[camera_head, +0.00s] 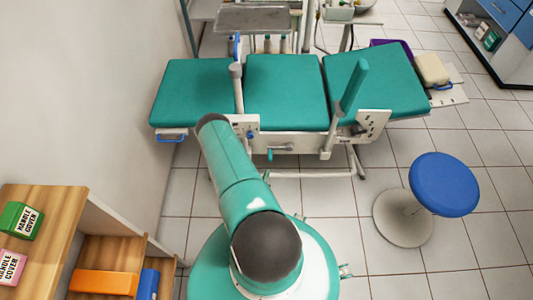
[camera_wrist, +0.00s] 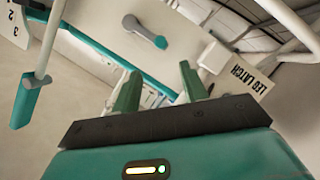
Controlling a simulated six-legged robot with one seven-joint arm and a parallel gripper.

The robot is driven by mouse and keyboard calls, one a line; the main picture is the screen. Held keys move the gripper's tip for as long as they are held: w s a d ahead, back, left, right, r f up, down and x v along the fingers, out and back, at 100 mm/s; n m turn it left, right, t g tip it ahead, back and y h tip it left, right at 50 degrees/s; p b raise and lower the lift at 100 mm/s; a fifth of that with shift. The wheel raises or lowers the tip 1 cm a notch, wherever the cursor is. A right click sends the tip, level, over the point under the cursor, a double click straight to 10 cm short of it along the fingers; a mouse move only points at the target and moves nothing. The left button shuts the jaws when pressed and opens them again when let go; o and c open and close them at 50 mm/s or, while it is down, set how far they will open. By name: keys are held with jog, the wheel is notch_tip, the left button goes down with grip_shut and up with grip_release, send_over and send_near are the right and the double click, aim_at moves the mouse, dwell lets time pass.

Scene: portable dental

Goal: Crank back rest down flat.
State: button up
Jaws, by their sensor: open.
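The dental chair shows in the head view as a left green cushion (camera_head: 195,88), a middle cushion (camera_head: 287,88) and a right cushion (camera_head: 385,80); I cannot tell which is the back rest. A small teal handle (camera_head: 270,154) sits under the near side of the middle cushion. In the wrist view my gripper (camera_wrist: 158,88) is open and empty, below a grey crank-like arm (camera_wrist: 145,32) on a pale panel, apart from it. A teal lever handle (camera_wrist: 25,100) hangs at the left. An upside-down "LEG LATCH" label (camera_wrist: 250,75) is at the right. My gripper is hidden in the head view.
A blue stool (camera_head: 443,184) stands right of the chair's near side. A wooden shelf (camera_head: 40,215) with labelled boxes is at the lower left, along a wall. A blue cabinet (camera_head: 505,15) stands at the far right. Tiled floor is clear between stool and chair.

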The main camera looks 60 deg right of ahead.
aim_at(270, 156)
jog(key=x, duration=1.4)
jog(key=shift+w+a+f, duration=0.1)
jog(key=shift+f, duration=0.1)
grip_shut()
